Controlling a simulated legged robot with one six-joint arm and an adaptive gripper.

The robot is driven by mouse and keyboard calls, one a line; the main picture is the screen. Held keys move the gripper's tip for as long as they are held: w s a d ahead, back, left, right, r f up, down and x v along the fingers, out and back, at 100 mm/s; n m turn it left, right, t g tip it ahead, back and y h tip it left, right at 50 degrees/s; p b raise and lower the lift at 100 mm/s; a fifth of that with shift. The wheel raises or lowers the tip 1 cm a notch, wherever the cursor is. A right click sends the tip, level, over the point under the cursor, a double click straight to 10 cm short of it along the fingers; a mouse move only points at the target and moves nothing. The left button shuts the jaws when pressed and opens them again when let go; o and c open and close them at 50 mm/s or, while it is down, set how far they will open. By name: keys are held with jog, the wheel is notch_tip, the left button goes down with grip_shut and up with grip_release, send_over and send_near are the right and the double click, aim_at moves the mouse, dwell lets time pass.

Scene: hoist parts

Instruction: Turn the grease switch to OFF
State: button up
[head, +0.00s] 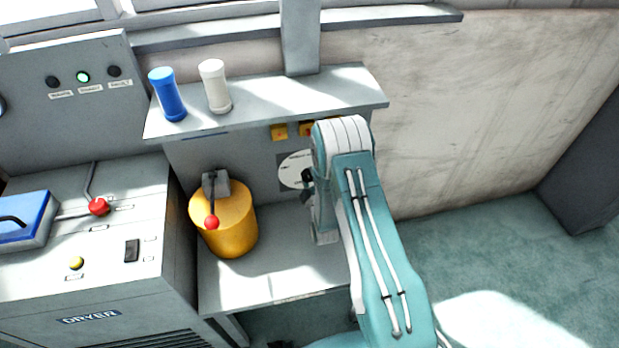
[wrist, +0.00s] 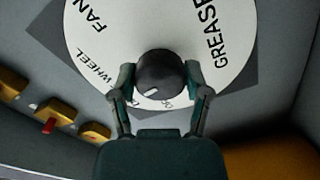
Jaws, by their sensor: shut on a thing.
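The plate carries the words FAN, WHEEL and GREASE; small lettering beside the knob is partly hidden and unreadable. A white pointer mark on the knob's face points to the lower left in the wrist view. My gripper (wrist: 160,88) has one finger on each side of the knob and is shut on it. In the head view the dial plate (head: 290,170) shows on the wall panel under the shelf, and my gripper (head: 307,186) reaches it, partly hidden by my arm.
Yellow switch boxes (wrist: 55,111), one with a red button, sit beside the dial. A shelf (head: 285,98) with blue (head: 167,94) and white (head: 215,86) cylinders overhangs it. A yellow drum (head: 235,232) with a red-knobbed lever (head: 211,221) stands left of my gripper.

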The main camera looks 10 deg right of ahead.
jog(key=n, duration=0.6)
jog(key=shift+a+n, duration=0.15)
jog(key=shift+n, duration=0.15)
jog(key=n, duration=0.4)
jog(key=shift+f, duration=0.15)
jog(key=shift+s+n, duration=0.1)
jog(key=shift+n, duration=0.6)
jog(key=shift+f, duration=0.1)
jog(key=o, duration=1.1)
jog(key=shift+o, duration=0.2)
jog(key=s, duration=1.2)
